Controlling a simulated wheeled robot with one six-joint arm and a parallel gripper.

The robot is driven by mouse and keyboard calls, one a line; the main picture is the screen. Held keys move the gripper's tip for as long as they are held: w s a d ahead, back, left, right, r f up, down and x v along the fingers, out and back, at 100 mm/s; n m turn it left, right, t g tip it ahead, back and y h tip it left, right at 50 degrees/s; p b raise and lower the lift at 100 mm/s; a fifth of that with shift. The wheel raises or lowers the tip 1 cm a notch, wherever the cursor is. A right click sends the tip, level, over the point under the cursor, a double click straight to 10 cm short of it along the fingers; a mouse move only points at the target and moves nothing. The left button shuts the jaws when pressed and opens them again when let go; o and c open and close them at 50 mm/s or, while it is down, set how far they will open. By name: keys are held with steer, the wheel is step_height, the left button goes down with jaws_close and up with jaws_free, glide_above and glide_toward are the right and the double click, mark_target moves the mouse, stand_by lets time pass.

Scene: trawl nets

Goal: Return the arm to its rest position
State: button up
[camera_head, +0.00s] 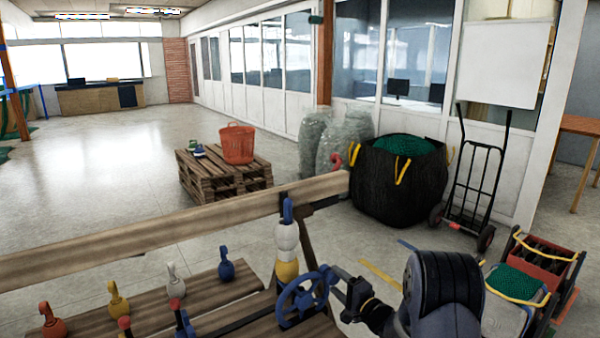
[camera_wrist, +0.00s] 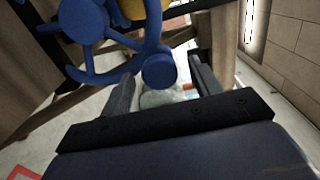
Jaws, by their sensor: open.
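My gripper (camera_head: 340,287) is open, just right of a blue handwheel (camera_head: 299,298) on a wooden post in the head view. In the wrist view the open fingers of my gripper (camera_wrist: 162,68) stand on either side of the wheel's round blue knob (camera_wrist: 159,71). The handwheel (camera_wrist: 85,20) fills the upper left there. No touch between fingers and knob shows clearly, and I cannot tell how deep the knob sits between them. My arm reaches in from the lower right of the head view.
A wooden rail (camera_head: 150,228) crosses the front. Hooks with coloured round bases, including a yellow one (camera_head: 118,301), stand on boards below. Farther off are a pallet stack (camera_head: 215,182) with an orange basket (camera_head: 237,144), a black bag (camera_head: 398,185) and a hand truck (camera_head: 478,180).

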steer(key=shift+s+d+f, duration=0.1)
steer(key=shift+s+d, duration=0.2)
steer(key=shift+d, duration=0.1)
steer(key=b+v, duration=0.1)
steer(key=v, duration=0.8)
steer(key=p+x, duration=0.1)
steer(key=x, duration=0.9)
steer(key=shift+a, duration=0.25)
steer(key=shift+s+a+r+n+b, duration=0.4)
steer(key=shift+r+n, duration=0.2)
steer(key=shift+n, duration=0.2)
steer(key=shift+s+r, duration=0.1)
